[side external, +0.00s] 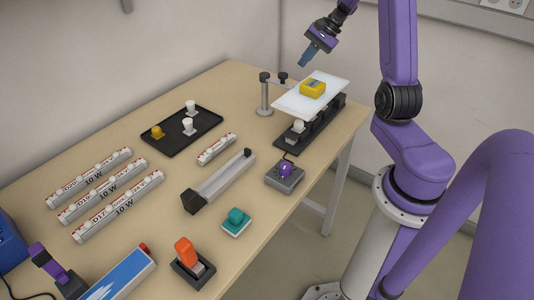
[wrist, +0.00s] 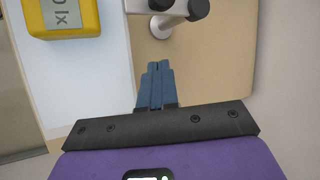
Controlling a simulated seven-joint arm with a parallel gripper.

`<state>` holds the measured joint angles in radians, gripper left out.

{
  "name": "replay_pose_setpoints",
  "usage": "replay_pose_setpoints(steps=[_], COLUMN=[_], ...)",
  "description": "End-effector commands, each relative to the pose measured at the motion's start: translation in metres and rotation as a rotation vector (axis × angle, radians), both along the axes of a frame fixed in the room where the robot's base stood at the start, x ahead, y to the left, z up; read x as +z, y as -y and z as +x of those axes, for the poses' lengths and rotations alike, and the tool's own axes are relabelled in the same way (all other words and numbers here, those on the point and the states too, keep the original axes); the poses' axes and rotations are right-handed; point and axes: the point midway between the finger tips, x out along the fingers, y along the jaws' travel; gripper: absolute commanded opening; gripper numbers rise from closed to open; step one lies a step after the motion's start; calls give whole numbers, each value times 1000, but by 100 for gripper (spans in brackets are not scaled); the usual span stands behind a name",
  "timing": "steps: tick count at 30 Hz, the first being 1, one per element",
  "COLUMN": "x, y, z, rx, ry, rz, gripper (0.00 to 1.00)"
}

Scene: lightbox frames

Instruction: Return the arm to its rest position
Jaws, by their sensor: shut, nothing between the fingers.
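My gripper (side external: 304,62) is in the upper middle of the side view, raised above the back end of the table. Its blue fingers point down and to the left and hold nothing. In the wrist view the two fingers (wrist: 154,72) lie together, shut. Below and to the right of the gripper in the side view is a yellow meter (side external: 313,88) on a white panel (side external: 290,104). The meter also shows at the top left of the wrist view (wrist: 62,14), apart from the fingers, with part of its display visible.
A post with dark knobs (side external: 264,96) stands beside the panel. Labelled tubes (side external: 104,190), a grey rail (side external: 222,180), a box with a purple knob (side external: 285,177) and an orange switch (side external: 187,254) lie on the table. The air around my gripper is clear.

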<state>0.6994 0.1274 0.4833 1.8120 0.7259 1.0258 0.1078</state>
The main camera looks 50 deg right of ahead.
Motion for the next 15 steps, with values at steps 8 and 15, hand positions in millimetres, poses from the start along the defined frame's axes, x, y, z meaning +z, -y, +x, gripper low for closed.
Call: replay_pose_setpoints(steps=[8,15], x=[46,62], y=[-149,-240], z=[49,34], rx=[311,571], ry=[67,135], rz=[-228,-332], gripper=[0,0])
